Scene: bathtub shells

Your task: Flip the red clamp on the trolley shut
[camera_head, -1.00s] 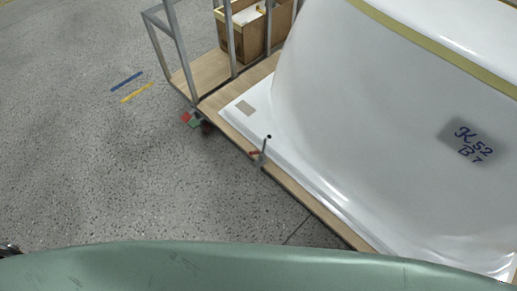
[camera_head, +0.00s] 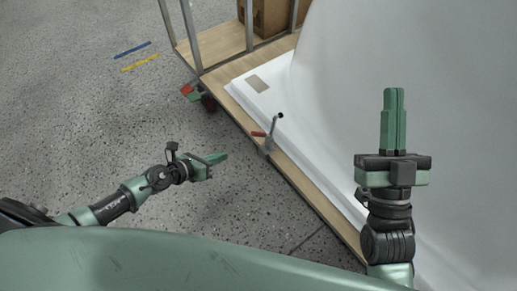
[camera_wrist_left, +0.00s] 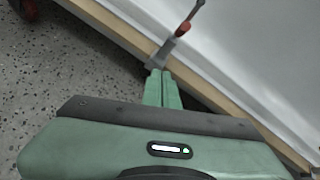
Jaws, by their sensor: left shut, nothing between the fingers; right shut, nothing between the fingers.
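The trolley (camera_head: 216,48) has a wooden deck and grey metal posts. The clamp (camera_head: 269,133) is at the deck's near edge, with a small red handle and a grey metal arm sticking up to a black tip. In the left wrist view the clamp's red part (camera_wrist_left: 183,29) is just beyond my fingertips. My left gripper (camera_head: 224,156) is shut and empty, left of and a little below the clamp, apart from it in the head view. The left wrist view shows its closed fingers (camera_wrist_left: 160,74). My right gripper (camera_head: 394,91) is shut, pointing up the picture in front of the tub.
A large white bathtub shell (camera_head: 340,70) fills the right side of the trolley. A cardboard box (camera_head: 268,18) stands at the back. A caster (camera_head: 208,103) with red and green parts is under the corner.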

